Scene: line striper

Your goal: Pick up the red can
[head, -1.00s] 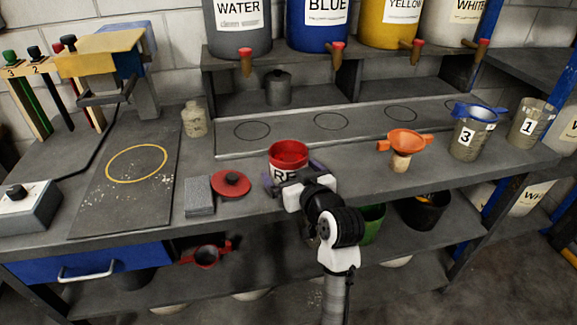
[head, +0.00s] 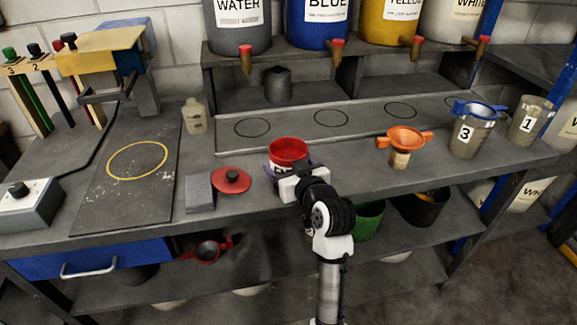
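The red can (head: 288,150) stands upright on the workbench near its front edge, open at the top with red inside. Its white label is mostly hidden behind my gripper. My gripper (head: 289,170) reaches in from the front at the can's lower half, with purplish finger parts showing at the can's left and right sides. Whether the fingers press on the can cannot be told. A round red lid (head: 231,180) with a dark knob lies on the bench left of the can.
A grey block (head: 199,193) lies beside the lid. An orange funnel (head: 405,139) and measuring cups, one marked 3 (head: 470,135), stand to the right. A raised shelf with paint containers is behind. A small bottle (head: 194,116) stands at the back left.

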